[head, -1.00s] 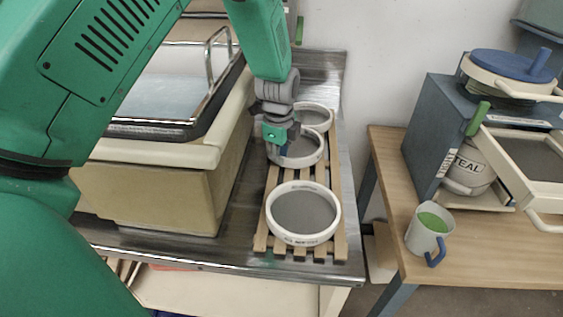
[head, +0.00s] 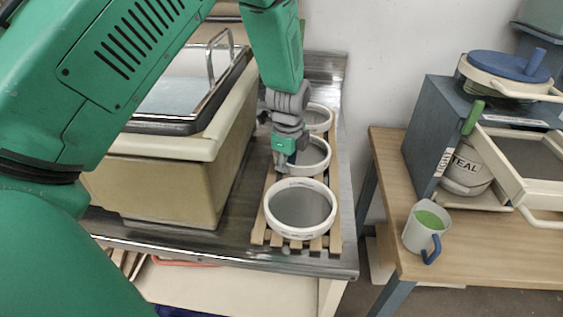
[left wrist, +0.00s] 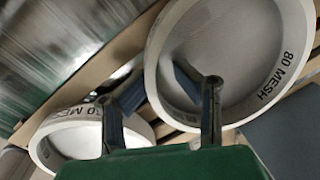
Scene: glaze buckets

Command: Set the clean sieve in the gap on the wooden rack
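The wooden rack (head: 335,235) carries a row of round white sieves with grey mesh: a front one (head: 302,207), a middle one (head: 318,168) and a far one (head: 326,113). My left gripper (head: 285,165) points down at the left rim of the middle sieve. In the left wrist view its fingers (left wrist: 160,82) are apart on either side of the rim of a sieve marked 80 MESH (left wrist: 275,82); contact cannot be made out. Another sieve (left wrist: 70,135) lies at lower left. My right gripper is not in view.
A cream basin (head: 170,185) stands left of the rack on the metal counter (head: 225,240).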

